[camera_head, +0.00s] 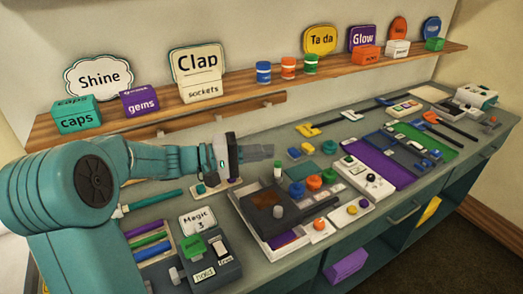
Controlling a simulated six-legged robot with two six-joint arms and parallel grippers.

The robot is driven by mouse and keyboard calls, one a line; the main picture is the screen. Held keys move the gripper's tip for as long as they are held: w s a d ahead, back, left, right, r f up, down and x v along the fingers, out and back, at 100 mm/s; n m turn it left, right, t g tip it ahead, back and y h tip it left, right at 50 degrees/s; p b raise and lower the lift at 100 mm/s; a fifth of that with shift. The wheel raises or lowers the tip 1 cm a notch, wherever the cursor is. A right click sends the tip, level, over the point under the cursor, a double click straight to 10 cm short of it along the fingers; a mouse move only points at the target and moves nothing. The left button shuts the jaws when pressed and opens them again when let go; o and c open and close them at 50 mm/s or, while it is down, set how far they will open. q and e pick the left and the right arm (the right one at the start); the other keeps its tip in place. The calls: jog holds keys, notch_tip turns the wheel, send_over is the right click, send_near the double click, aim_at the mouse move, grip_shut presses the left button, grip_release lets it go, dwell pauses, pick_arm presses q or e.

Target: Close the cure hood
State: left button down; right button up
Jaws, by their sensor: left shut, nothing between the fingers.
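What looks like the cure hood (252,207) is a dark grey panel with a brown window and a grey knob (277,212). It sits over a shallow white-edged box (262,239) at the middle of the bench. A strip of purple shows inside the box near its front edge. I cannot tell how far the hood is open. My left gripper (262,152) reaches in from the left, above the bench and behind the hood in the picture. Its fingers are shut and empty, apart from the hood. My right gripper is out of view.
Red, blue and green round pieces (314,183) and small bottles stand right of the hood. A switch box (212,262) and a pen tray (150,244) lie at the front left. A wooden shelf (340,66) with signs and boxes runs along the wall. Open air surrounds the gripper.

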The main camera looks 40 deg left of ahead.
pick_arm(q)
jog(key=m+g+y+b, duration=0.3)
jog(key=m+g+y, duration=0.2)
jog(key=m+g, duration=0.45)
send_near(264, 212)
jog(key=a+r, duration=0.3)
jog(key=shift+m, duration=0.25)
jog(key=p+x, duration=0.1)
jog(key=x, duration=0.7)
jog(key=shift+a+f, duration=0.15)
jog(key=shift+a, duration=0.05)
jog(key=d+p, duration=0.1)
jog(key=d, duration=0.1)
jog(key=w+d, duration=0.1)
jog(key=d, duration=0.1)
jog(key=shift+f+p, duration=0.2)
jog(key=shift+p, duration=0.15)
jog(key=shift+f, duration=0.1)
jog(key=shift+d, duration=0.1)
